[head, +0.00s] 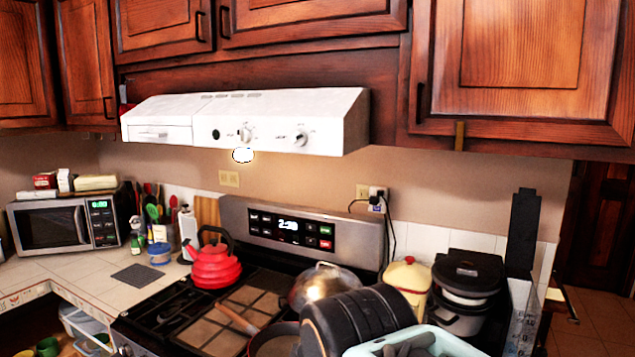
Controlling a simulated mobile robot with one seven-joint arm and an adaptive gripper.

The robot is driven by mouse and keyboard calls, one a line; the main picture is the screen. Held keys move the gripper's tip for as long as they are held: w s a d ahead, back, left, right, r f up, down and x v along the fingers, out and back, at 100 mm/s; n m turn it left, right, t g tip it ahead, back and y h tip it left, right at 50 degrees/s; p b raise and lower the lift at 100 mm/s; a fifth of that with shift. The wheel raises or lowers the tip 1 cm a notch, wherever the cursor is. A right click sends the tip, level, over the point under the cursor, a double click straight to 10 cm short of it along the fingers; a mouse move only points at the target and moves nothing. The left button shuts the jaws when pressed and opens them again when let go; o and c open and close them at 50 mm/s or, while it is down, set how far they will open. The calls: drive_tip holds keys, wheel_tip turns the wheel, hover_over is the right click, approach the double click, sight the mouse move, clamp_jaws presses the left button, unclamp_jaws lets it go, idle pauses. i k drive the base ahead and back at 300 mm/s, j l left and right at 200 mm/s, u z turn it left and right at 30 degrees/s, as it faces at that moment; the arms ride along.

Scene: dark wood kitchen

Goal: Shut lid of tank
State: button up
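I cannot tell for sure which thing is the tank. A black-lidded cooker (466,292) stands on the counter right of the stove, and its lid looks down. A cream canister (407,282) with a red knob stands left of it, with its lid on. A pale teal tub (440,343) at the bottom edge is open at the top, with a grey object in it; its lower part is cut off. My gripper is not seen in the head view.
The stove holds a red kettle (212,265), a metal domed pot (322,285) and a pan (272,341). A bulky black rounded shape (355,320) blocks part of the front. A microwave (65,223) stands at left. The hood (250,120) hangs above. Some left counter is clear.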

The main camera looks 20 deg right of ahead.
sight(525, 209)
drive_tip(key=k+l, duration=0.15)
drive_tip(key=k, duration=0.15)
drive_tip(key=k+l, duration=0.15)
drive_tip(key=k, duration=0.15)
drive_tip(key=k+l, duration=0.2)
drive_tip(key=l, duration=0.15)
drive_tip(key=k+l, duration=0.15)
drive_tip(key=l, duration=0.2)
drive_tip(key=l+z, duration=0.1)
drive_tip(key=l, duration=0.65)
drive_tip(key=i+l, duration=0.1)
drive_tip(key=l, duration=0.65)
drive_tip(key=i+z, duration=0.05)
